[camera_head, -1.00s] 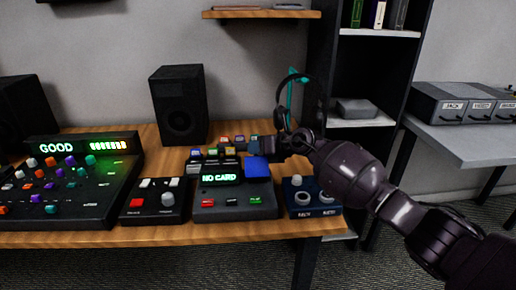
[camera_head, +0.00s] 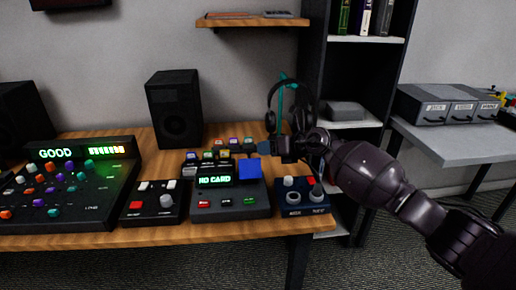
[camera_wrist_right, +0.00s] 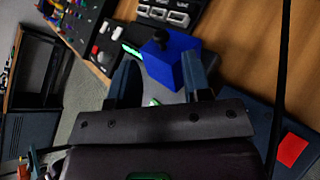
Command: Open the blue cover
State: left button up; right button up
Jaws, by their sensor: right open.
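The blue cover (camera_head: 249,169) sits at the upper right of a black console with a lit "NO CARD" display (camera_head: 215,181). In the right wrist view the cover (camera_wrist_right: 170,62) looks like a blue box with a dark knob-like part at its far edge. My right gripper (camera_head: 262,148) is just above and behind the cover in the head view. In the wrist view its two fingers (camera_wrist_right: 160,80) are apart, with the cover seen between and beyond them. I cannot tell whether a finger touches it. What lies under the cover is hidden. My left gripper is not in view.
A blue box with knobs (camera_head: 303,197) stands right of the console, and a black box with a red button (camera_head: 152,203) stands left. A large mixer (camera_head: 65,190) is farther left. Small coloured-top items (camera_head: 222,150) and a headphone stand (camera_head: 280,105) are behind.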

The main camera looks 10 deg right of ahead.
jog(key=v, duration=0.3)
jog(key=shift+s+d+p, duration=0.2)
jog(key=shift+d+p, duration=0.05)
jog(key=shift+p, duration=0.1)
